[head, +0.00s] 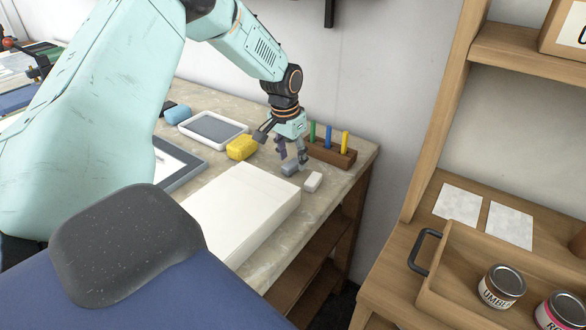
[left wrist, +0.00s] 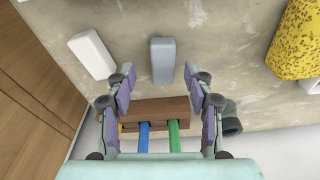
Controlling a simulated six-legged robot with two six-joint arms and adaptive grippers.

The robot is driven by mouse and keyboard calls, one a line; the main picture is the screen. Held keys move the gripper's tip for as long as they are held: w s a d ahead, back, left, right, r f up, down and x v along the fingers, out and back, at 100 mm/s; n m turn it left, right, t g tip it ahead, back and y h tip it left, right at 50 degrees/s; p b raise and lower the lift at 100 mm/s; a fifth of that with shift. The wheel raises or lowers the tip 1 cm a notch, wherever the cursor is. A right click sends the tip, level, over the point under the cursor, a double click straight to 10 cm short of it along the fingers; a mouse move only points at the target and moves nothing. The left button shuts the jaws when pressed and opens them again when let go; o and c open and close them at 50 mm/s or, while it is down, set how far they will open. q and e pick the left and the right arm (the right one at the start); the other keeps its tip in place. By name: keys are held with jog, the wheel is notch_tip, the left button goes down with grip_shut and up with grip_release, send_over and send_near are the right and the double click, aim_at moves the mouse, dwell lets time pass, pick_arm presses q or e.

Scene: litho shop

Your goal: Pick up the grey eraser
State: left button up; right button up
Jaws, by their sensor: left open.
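The grey eraser (head: 291,169) is a small grey block lying on the stone-topped table, just below my left gripper (head: 292,157) in the head view. In the left wrist view the eraser (left wrist: 162,61) lies in front of the open fingers, roughly centred between them, with nothing in the jaws. My left gripper (left wrist: 160,88) is open and points down at the table. A white eraser-like block (head: 313,182) lies just to the right of the grey one in the head view, and left of it in the wrist view (left wrist: 92,55). My right gripper is not in view.
A wooden holder (head: 335,154) with green, blue and yellow sticks stands close behind. A yellow sponge (head: 241,148) lies to the left. A white paper stack (head: 240,210) is in front. The table's right edge (head: 345,200) is near. A wooden tray (head: 450,270) holds cans.

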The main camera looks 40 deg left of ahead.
pick_arm(q)
jog(key=shift+s+a+f, duration=0.1)
jog(key=shift+a+f, duration=0.05)
jog(key=shift+f, duration=0.6)
jog(key=shift+a+f, duration=0.1)
jog(key=shift+w, duration=0.2)
jog(key=shift+c, duration=0.9)
jog(key=shift+s, duration=0.15)
jog(key=c, duration=0.6)
grip_shut()
